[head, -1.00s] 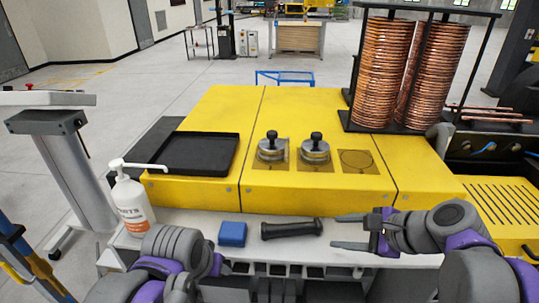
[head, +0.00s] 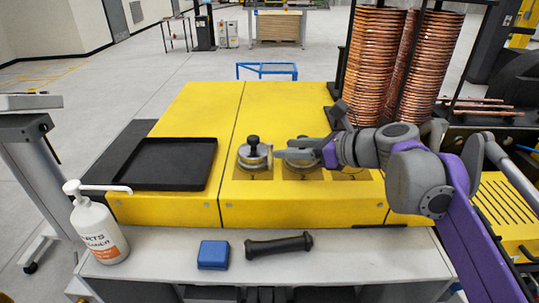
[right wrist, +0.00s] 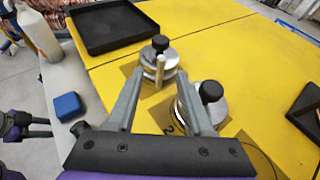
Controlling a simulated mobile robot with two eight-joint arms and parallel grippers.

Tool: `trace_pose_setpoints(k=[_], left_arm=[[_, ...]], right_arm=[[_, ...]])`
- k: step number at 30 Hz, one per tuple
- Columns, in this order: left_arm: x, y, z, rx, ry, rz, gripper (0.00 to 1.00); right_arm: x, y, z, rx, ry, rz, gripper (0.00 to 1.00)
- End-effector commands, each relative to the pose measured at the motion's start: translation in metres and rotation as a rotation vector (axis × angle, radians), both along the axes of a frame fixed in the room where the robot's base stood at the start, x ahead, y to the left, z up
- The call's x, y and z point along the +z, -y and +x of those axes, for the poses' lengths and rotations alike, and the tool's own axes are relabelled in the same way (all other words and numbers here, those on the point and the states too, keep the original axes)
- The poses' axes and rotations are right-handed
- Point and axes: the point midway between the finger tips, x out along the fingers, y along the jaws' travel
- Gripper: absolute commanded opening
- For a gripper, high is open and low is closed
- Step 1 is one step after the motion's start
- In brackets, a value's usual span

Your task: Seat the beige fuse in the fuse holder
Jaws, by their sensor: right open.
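My right gripper (head: 278,155) is open over the yellow bench, beside the left round metal fixture with a black knob (head: 253,157). In the right wrist view its fingertips (right wrist: 160,76) stand apart on either side of a slim beige upright piece (right wrist: 159,72), which looks like the fuse. I cannot tell whether the fingers touch it. A second knobbed fixture (right wrist: 205,98) is close to the right finger; the arm partly covers it in the head view. I cannot make out which part is the fuse holder. My left gripper (right wrist: 40,128) seems to show at the left edge of the wrist view.
A black tray (head: 163,164) lies left of the fixtures. A blue box (head: 213,255) and a dark handle-like tool (head: 279,245) lie on the white front ledge (head: 350,255). A pump bottle (head: 98,230) stands at its left end. Tall copper coils (head: 375,65) rise behind my right arm.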

Motion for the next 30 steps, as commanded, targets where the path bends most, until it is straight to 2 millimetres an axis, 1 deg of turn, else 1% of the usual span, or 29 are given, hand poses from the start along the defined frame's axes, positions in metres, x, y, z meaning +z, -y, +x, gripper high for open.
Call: trace_pose_setpoints(k=[1, 5, 11, 13, 17, 23, 24, 26, 30], left_arm=[[0.001, 0.0, 0.0, 0.0, 0.0, 0.0, 0.45], [0.002, 0.0, 0.001, 0.0, 0.001, 0.0, 0.45], [0.009, 0.0, 0.003, 0.0, 0.006, 0.0, 0.45], [0.009, 0.0, 0.003, 0.0, 0.006, 0.0, 0.45], [0.01, 0.0, 0.004, 0.0, 0.006, 0.0, 0.45], [0.01, 0.0, 0.003, 0.0, 0.006, 0.0, 0.45], [0.01, 0.0, 0.003, 0.0, 0.006, 0.0, 0.45], [0.01, 0.0, 0.003, 0.0, 0.006, 0.0, 0.45], [0.01, 0.0, 0.003, 0.0, 0.006, 0.0, 0.45]], right_arm=[[-0.002, -0.004, 0.003, 0.001, 0.0, 0.0, 0.52], [-0.004, -0.011, 0.008, 0.002, 0.001, -0.002, 0.52], [-0.009, -0.034, 0.025, 0.003, 0.002, -0.002, 0.52], [-0.014, -0.041, 0.03, 0.003, 0.001, -0.001, 0.52], [-0.018, -0.047, 0.034, 0.001, 0.001, -0.002, 0.52], [-0.019, -0.047, 0.035, 0.0, 0.001, -0.002, 0.52], [-0.019, -0.047, 0.035, 0.0, 0.001, -0.002, 0.48], [-0.019, -0.047, 0.035, 0.0, 0.001, -0.002, 0.37], [-0.019, -0.047, 0.035, 0.0, 0.001, -0.002, 0.12]])
